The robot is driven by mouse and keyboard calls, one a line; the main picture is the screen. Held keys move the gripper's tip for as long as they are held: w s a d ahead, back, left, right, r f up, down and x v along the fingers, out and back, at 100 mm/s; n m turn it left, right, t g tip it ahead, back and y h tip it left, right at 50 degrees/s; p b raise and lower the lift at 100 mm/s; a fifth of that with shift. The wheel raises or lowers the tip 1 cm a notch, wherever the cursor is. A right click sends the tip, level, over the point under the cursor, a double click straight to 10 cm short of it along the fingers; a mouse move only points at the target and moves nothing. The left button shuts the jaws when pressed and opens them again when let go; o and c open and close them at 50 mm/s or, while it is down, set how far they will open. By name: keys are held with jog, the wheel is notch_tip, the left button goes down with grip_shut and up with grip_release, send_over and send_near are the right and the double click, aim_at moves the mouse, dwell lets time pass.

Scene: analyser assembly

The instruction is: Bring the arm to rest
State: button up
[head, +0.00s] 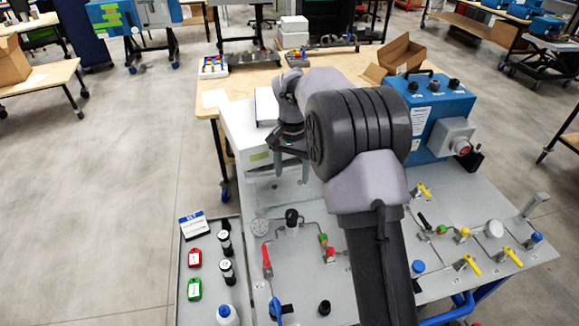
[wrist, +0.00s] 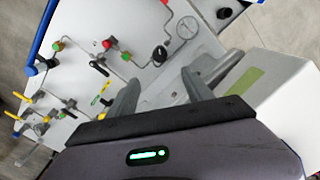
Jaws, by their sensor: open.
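My gripper (head: 289,173) hangs over the back left part of the grey panel in the head view, beside a white box. Its two fingers are apart with nothing between them. In the wrist view the fingers of my gripper (wrist: 162,80) also stand apart, with bare grey panel showing between and beyond them. My arm reaches up from the lower middle of the head view and bends down at the gripper. The arm hides part of the panel's middle.
The grey panel (head: 460,205) carries several valves, knobs and tubes, with a red-handled valve (head: 266,258) near the front. A blue box (head: 436,105) stands at the back right, a white box (head: 242,140) at the back left. A side tray (head: 207,270) holds bottles and tags.

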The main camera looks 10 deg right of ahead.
jog(key=s+a+r+n+t+y+b, duration=0.1)
jog(key=s+r+b, duration=0.1)
jog(key=s+r, duration=0.4)
jog(key=s+a+r+t+b, duration=0.1)
jog(key=s+r+t+b, duration=0.15)
jog(key=s+r, duration=0.45)
jog(key=s+a+f+t+b, duration=0.1)
jog(key=s+f, duration=0.2)
jog(key=s, duration=0.7)
jog(key=s+a+f+n+t+y+b, duration=0.1)
jog(key=s+f+b, duration=0.1)
jog(key=s, duration=0.8)
jog(key=shift+s+a+f, duration=0.2)
jog(key=shift+f, duration=0.65)
